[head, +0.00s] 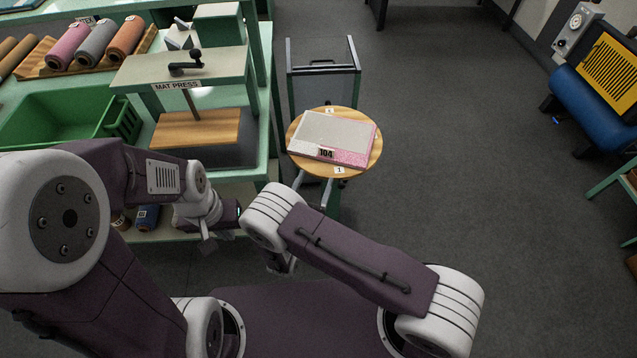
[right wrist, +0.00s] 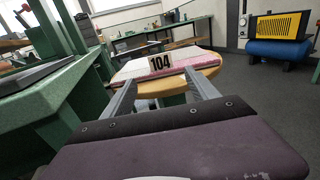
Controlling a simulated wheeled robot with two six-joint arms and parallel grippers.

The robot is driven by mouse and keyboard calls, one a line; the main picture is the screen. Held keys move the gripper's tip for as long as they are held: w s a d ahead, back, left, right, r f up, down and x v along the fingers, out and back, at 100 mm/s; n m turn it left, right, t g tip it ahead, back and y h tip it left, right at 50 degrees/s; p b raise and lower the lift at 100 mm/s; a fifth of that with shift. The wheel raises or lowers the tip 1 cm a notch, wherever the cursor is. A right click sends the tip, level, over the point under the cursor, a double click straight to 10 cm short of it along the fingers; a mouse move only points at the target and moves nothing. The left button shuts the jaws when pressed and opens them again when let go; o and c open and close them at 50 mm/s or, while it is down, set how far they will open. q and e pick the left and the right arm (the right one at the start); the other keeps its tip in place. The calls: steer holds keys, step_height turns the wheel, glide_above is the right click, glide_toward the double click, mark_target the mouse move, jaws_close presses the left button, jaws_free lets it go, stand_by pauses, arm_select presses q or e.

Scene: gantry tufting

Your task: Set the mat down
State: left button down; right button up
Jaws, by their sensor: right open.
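The mat (head: 335,132), grey with a pink edge and a "104" label, lies flat on a round wooden top (head: 366,160) in the head view. The mat also shows in the right wrist view (right wrist: 185,57), with its label facing me. My right gripper (head: 313,184) is open and empty, its two fingers apart at the near edge of the round top. In the right wrist view, its fingers (right wrist: 163,90) point toward the mat, and contact cannot be told. My left gripper (head: 208,243) hangs at the left by the green bench, and its jaw opening is unclear.
A bench with a mat press (head: 180,75), a green bin (head: 60,110) and rolls (head: 95,42) stands at the left. A blue and yellow machine (head: 595,95) stands far right. The floor (head: 460,130) right of the top is clear.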

steer(key=shift+d, duration=0.1)
steer(key=s+d+r+m+g+h, duration=0.25)
steer(key=s+d+m+g, duration=0.25)
steer(key=d+m+g, duration=0.4)
steer(key=s+d+r+m+g+h, duration=0.25)
steer(key=s+d+m+g, duration=0.3)
steer(key=d, duration=0.45)
steer(key=s+d+m+g+y, duration=0.1)
steer(key=s+m+g+y, duration=0.2)
steer(key=s+m+g, duration=0.15)
steer(key=s+a+r+m+t+y, duration=0.2)
steer(key=a+m+y, duration=0.3)
steer(key=m+y, duration=0.4)
steer(key=r+m+t, duration=0.1)
steer(key=m, duration=0.3)
steer(key=shift+s+a+t, duration=0.15)
steer(key=shift+a+t, duration=0.15)
steer(key=shift+a, duration=0.05)
